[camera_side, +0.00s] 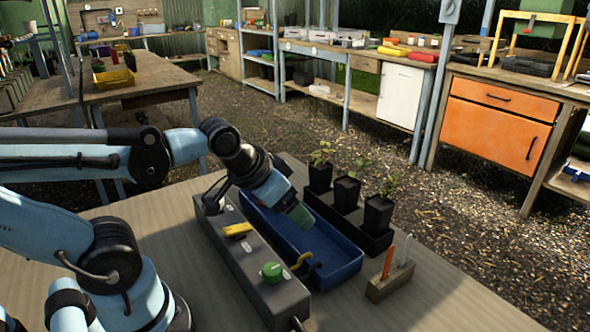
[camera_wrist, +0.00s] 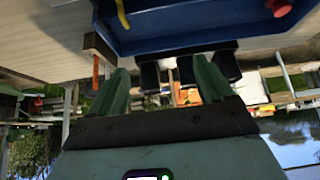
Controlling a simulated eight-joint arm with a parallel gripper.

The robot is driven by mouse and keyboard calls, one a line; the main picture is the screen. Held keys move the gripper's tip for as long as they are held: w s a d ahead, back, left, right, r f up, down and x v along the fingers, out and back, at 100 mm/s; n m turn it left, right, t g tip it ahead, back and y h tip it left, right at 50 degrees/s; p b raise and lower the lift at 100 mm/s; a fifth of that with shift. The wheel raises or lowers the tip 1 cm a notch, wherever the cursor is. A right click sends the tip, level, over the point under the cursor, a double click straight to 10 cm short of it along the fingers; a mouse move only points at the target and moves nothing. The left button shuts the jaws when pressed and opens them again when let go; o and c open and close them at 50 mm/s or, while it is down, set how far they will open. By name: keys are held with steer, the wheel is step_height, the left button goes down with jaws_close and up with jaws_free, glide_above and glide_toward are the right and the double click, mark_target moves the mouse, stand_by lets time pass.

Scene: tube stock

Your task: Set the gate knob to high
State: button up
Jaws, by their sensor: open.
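A long grey control box (camera_side: 245,262) lies along the table in the side view, left of the blue tray. It carries a yellow bar-shaped knob (camera_side: 238,230) near its middle and a round green knob (camera_side: 272,271) nearer the front. Small pale labels sit beside them, too small to read, so I cannot tell which knob is the gate knob or its setting. My gripper (camera_side: 301,215) is over the blue tray, to the right of the box, apart from both knobs. In the wrist view its green fingers (camera_wrist: 162,75) are spread with nothing between them.
The blue tray (camera_side: 345,272) holds a yellow hooked item (camera_side: 302,262); a red item (camera_wrist: 279,8) shows in the wrist view. Potted seedlings (camera_side: 346,192) stand in a black holder behind. A wooden block (camera_side: 390,282) with upright markers stands right. The front right table is clear.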

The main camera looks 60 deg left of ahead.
steer(key=a+r+n+g, duration=0.1)
steer(key=a, duration=0.1)
steer(key=a+n+g, duration=0.1)
steer(key=a, duration=0.2)
steer(key=s+a+r+n+g+y, duration=0.1)
steer(key=a, duration=0.2)
steer(key=shift+a+r, duration=0.1)
steer(key=shift+r, duration=0.25)
steer(key=c, duration=0.4)
steer(key=s+a+r+n+g+h, duration=0.1)
steer(key=s+a+r+n+g, duration=0.15)
steer(key=a, duration=0.25)
steer(key=s+a+r+n+g, duration=0.2)
steer(key=s+a, duration=0.1)
steer(key=a, duration=0.2)
steer(key=shift+t, duration=0.25)
steer(key=shift+s+a+f, duration=0.1)
steer(key=shift+f, duration=3)
steer(key=shift+s+a+f, duration=0.1)
steer(key=shift+f, duration=3)
jaws_close()
